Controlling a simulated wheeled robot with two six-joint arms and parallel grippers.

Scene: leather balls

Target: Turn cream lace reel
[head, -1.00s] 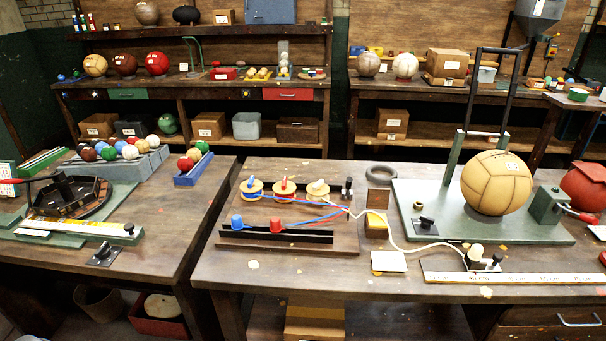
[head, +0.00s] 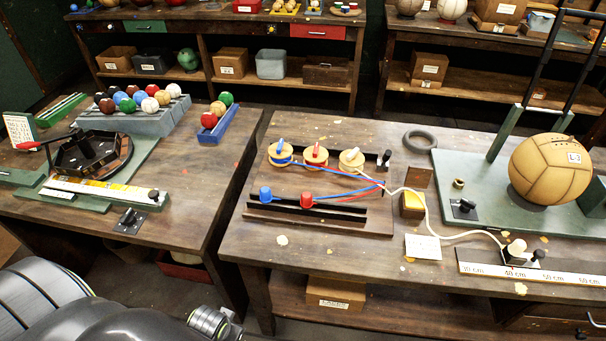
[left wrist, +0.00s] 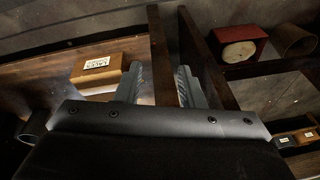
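The cream lace reel (head: 351,158) is at the right end of a row of three reels on a wooden board (head: 325,222) on the right bench. A blue reel (head: 281,152) and a red reel (head: 315,155) stand to its left. A cream lace (head: 428,222) runs from the board to a cream-topped peg (head: 516,246) at the right. My left gripper (left wrist: 163,85) shows in the left wrist view with its two fingers apart and nothing between them, facing the lower shelf area. My right gripper is not in view.
A tan ball (head: 550,168) sits on a green plate at the right. Blue and red pegs (head: 265,195) stand at the board's front. A scale strip (head: 530,268) lies along the bench front. A gap separates the two benches.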

